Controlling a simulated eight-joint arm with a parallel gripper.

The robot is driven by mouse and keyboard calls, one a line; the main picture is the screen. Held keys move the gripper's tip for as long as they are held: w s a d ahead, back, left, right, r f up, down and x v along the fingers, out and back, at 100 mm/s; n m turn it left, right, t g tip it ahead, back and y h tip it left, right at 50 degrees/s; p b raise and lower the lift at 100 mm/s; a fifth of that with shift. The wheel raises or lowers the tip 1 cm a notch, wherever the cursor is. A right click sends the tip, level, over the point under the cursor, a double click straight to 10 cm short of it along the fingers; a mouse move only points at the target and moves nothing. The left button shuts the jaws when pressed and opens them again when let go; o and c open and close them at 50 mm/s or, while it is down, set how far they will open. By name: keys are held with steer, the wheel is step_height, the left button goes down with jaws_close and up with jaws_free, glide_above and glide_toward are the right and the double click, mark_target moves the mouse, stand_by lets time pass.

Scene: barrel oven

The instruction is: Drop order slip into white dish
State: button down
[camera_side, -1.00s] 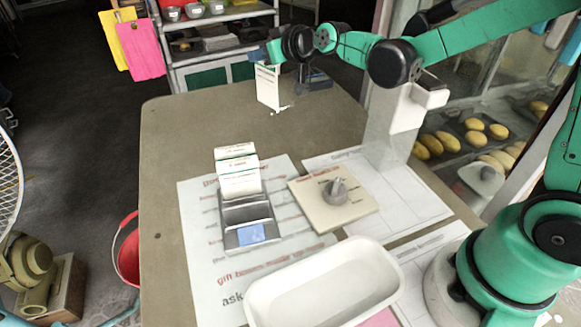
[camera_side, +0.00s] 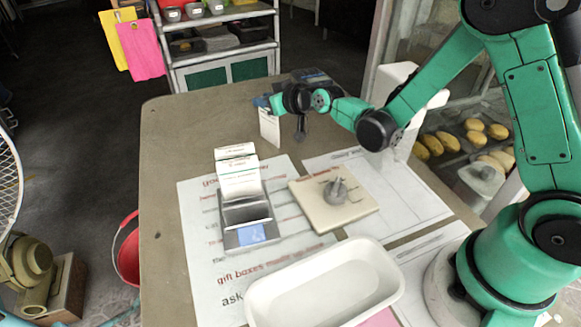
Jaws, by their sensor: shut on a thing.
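My gripper (camera_side: 268,103) is shut on a white order slip (camera_side: 269,128) at the back of the table. The slip hangs down from the jaws, and part of it is hidden behind my wrist. Whether its lower edge touches the table I cannot tell. The white dish (camera_side: 262,300) is a long, empty, open tray at the front of the table, well in front of my gripper and nearer the camera.
A grey slip holder (camera_side: 246,222) with white slips stands at the left of the table (camera_side: 190,120). A beige plate with a grey knob (camera_side: 333,192) lies between my gripper and the dish. Printed sheets (camera_side: 400,200) lie flat. A white box stands behind my arm.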

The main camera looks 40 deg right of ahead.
steer(key=c, duration=0.7)
jaws_free()
steer(key=shift+f, duration=0.1)
steer(key=shift+o, duration=0.2)
steer(key=shift+s+r, duration=0.1)
steer(key=shift+r, duration=0.1)
steer(key=v, duration=1.2)
steer(key=shift+g, duration=0.3)
steer(key=shift+o, duration=0.5)
steer(key=s+g+h, duration=0.1)
steer(key=s+g, duration=0.5)
steer(key=s, duration=0.4)
steer(key=shift+r+m, duration=0.35)
steer(key=shift+m, duration=0.05)
